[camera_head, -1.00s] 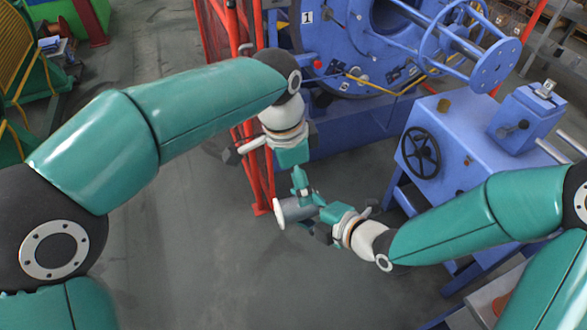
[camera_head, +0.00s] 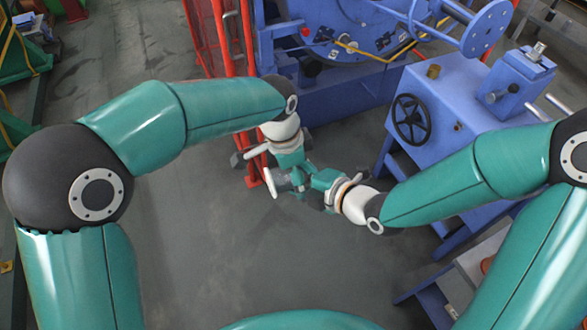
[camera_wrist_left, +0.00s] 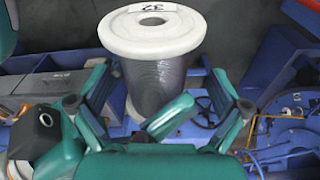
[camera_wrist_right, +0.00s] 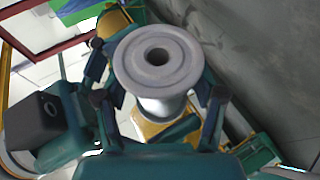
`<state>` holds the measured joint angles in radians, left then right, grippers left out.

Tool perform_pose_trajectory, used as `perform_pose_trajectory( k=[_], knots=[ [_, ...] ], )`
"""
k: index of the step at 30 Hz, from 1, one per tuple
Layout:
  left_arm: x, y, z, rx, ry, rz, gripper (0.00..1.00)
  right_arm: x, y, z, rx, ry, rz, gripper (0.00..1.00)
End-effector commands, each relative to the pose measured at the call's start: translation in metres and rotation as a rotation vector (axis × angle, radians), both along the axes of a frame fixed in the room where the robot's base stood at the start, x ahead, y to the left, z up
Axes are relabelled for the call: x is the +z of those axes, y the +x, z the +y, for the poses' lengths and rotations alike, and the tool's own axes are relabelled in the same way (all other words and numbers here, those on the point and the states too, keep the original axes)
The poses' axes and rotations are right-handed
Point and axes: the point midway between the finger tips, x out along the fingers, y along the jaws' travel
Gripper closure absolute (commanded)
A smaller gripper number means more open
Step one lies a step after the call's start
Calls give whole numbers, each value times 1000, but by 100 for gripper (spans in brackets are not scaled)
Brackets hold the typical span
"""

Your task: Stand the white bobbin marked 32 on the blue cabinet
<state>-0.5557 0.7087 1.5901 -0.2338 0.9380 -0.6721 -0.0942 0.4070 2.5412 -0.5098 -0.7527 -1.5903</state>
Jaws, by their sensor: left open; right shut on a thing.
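The white bobbin marked 32 (camera_head: 274,184) is in the air between my two grippers, lying roughly sideways in the head view. In the left wrist view its white flange with the 32 label (camera_wrist_left: 152,30) faces the camera, with grey wound wire below. My right gripper (camera_head: 308,184) is shut on the bobbin; the opposite flange shows in the right wrist view (camera_wrist_right: 158,62). My left gripper (camera_head: 292,176) is open close to the bobbin, its fingers apart on either side in its wrist view; contact cannot be told. A blue cabinet with a black handwheel (camera_head: 455,95) stands at the right.
A red mesh guard (camera_head: 205,35) stands behind my left forearm. The blue strander (camera_head: 335,95) is at the back. A blue block (camera_head: 515,80) sits on the cabinet's top. Grey floor (camera_head: 220,240) is clear below the grippers.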

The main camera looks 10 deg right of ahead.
Motion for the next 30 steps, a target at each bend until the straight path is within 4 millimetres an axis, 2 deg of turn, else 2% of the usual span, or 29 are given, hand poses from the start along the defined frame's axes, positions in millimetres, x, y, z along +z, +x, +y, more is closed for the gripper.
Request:
perform_pose_trajectory(
  k=[1, 2, 15, 17, 18, 22, 30],
  knots=[
    [0, 0, 0, 0, 0, 0, 5, 2, 1, 0, 0, 2, -5, 94],
    [0, 0, 0, 0, 0, 0, 10, 2, 1, 0, 0, 2, -5, 94],
    [-1, 2, 1, 0, 1, -4, 83, 2, 0, 1, 3, 3, -6, 94],
    [-1, 2, 1, 0, 1, -5, 92, 2, 0, 1, 3, 3, -6, 94],
    [0, 3, 1, 0, -1, -7, 96, 3, 0, 1, 3, 3, -7, 24],
    [1, 2, 1, 1, -1, -5, 96, 2, 0, 1, 3, 2, -5, 3],
    [1, 1, 0, 0, -1, -2, 96, 2, 0, 0, 0, 2, -4, 2]
  ],
)
